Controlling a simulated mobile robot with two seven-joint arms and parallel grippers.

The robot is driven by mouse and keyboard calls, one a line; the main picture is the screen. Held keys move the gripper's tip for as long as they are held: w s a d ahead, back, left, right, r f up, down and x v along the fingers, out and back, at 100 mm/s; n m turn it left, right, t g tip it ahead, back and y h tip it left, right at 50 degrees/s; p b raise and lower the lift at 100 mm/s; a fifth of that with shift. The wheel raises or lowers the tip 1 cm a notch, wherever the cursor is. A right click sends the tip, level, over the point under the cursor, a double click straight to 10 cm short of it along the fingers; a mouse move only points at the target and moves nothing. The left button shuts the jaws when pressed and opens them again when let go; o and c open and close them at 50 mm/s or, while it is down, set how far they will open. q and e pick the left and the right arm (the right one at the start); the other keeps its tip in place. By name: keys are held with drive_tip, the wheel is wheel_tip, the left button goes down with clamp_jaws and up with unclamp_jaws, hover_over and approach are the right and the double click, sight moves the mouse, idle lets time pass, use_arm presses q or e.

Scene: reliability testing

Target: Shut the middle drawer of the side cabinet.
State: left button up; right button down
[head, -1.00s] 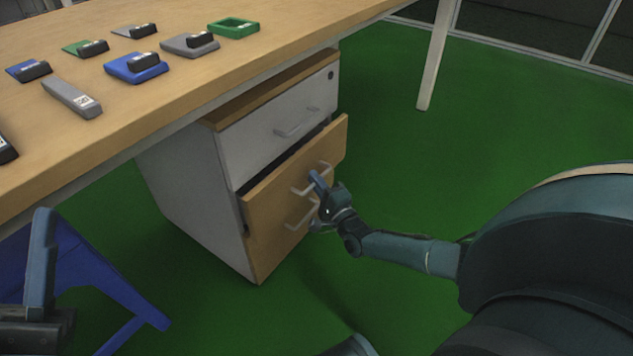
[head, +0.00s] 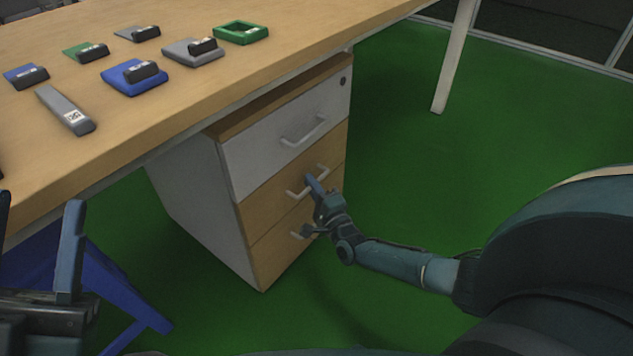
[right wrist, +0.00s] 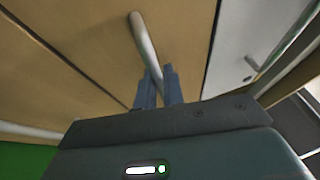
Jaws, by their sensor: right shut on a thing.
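The side cabinet (head: 190,205) stands under the desk. Its middle drawer (head: 262,203) has a wooden front that looks flush with the fronts above and below. My right gripper (head: 312,184) is at the middle drawer's pale bar handle (head: 323,169), with its fingers shut on it. In the right wrist view the fingers (right wrist: 160,85) meet the lower part of the handle (right wrist: 144,42) and hide its end. My left gripper (head: 40,205) is at the lower left edge, its two fingers apart and empty, far from the cabinet.
The wooden desk (head: 160,110) overhangs the cabinet and carries several small blocks and trays. A blue chair-like object (head: 95,285) stands at lower left. A white desk leg (head: 455,60) stands at the back right. Green floor right of the cabinet is clear.

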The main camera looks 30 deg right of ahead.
drive_tip(key=shift+w+r, duration=0.1)
drive_tip(key=shift+w, duration=0.1)
drive_tip(key=c, duration=1.8)
unclamp_jaws()
drive_tip(key=shift+w+a, duration=0.1)
drive_tip(key=shift+a, duration=0.05)
use_arm(q)
drive_tip(key=shift+a, duration=0.1)
drive_tip(key=shift+r, duration=0.1)
use_arm(e)
drive_tip(key=shift+s, duration=0.4)
use_arm(q)
drive_tip(key=f+n+y+p, duration=0.3)
drive_tip(key=f+n+y, duration=0.1)
drive_tip(key=n+y, duration=0.1)
drive_tip(key=shift+w+d+f+g+p, duration=0.2)
drive_tip(key=shift+f+g+p, duration=0.1)
drive_tip(key=shift+f+p, duration=0.1)
use_arm(e)
drive_tip(key=s+f, duration=0.2)
drive_tip(key=s, duration=1)
drive_tip(key=shift+s+f, duration=0.25)
drive_tip(key=shift+f, duration=0.05)
